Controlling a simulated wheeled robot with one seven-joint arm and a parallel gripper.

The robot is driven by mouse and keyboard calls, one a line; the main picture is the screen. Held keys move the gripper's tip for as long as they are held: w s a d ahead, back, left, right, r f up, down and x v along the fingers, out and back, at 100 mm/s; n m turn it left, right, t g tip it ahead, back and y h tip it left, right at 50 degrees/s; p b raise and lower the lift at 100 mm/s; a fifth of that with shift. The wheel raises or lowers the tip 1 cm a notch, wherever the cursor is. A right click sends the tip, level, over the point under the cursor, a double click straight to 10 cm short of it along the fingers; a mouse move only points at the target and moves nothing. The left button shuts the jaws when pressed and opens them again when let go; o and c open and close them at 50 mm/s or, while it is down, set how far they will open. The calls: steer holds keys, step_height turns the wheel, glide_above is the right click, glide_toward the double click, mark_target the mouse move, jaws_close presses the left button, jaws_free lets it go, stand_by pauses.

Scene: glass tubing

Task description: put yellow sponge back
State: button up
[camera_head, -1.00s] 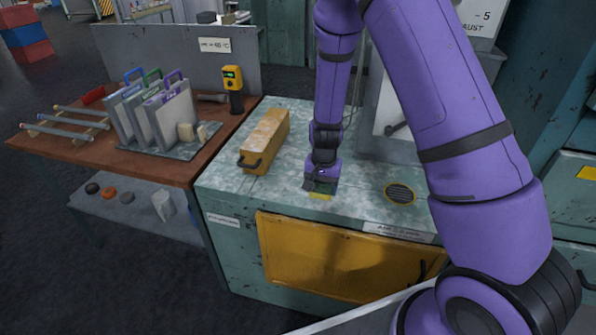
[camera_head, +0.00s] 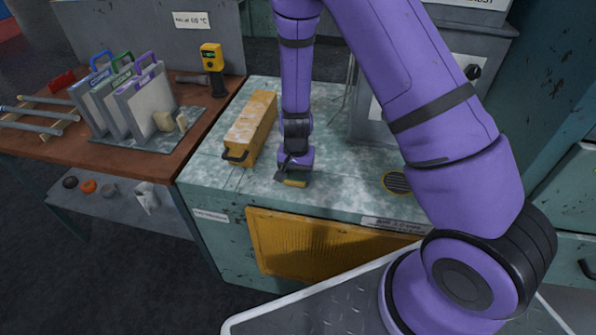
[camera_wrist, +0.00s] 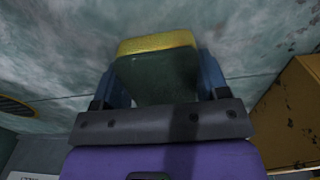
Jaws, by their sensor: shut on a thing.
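The yellow sponge (camera_head: 295,183) is a small block with a dark green part; in the wrist view the yellow side (camera_wrist: 157,43) faces the mottled bench top. My gripper (camera_head: 293,176) is shut on it, with a blue-grey finger on each side of the green part in the wrist view (camera_wrist: 160,85). The gripper points down, low over the green-grey bench top (camera_head: 335,190). I cannot tell whether the sponge touches the top.
A long yellow box with a handle (camera_head: 250,128) lies left of my gripper. A round vent (camera_head: 397,182) is to its right, and a grey cabinet (camera_head: 425,85) stands behind. The brown table (camera_head: 90,155) at the left holds several upright panels and a yellow device (camera_head: 212,58).

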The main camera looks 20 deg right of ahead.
steer(key=shift+d+f, duration=0.1)
steer(key=shift+f, duration=0.05)
steer(key=o, duration=0.9)
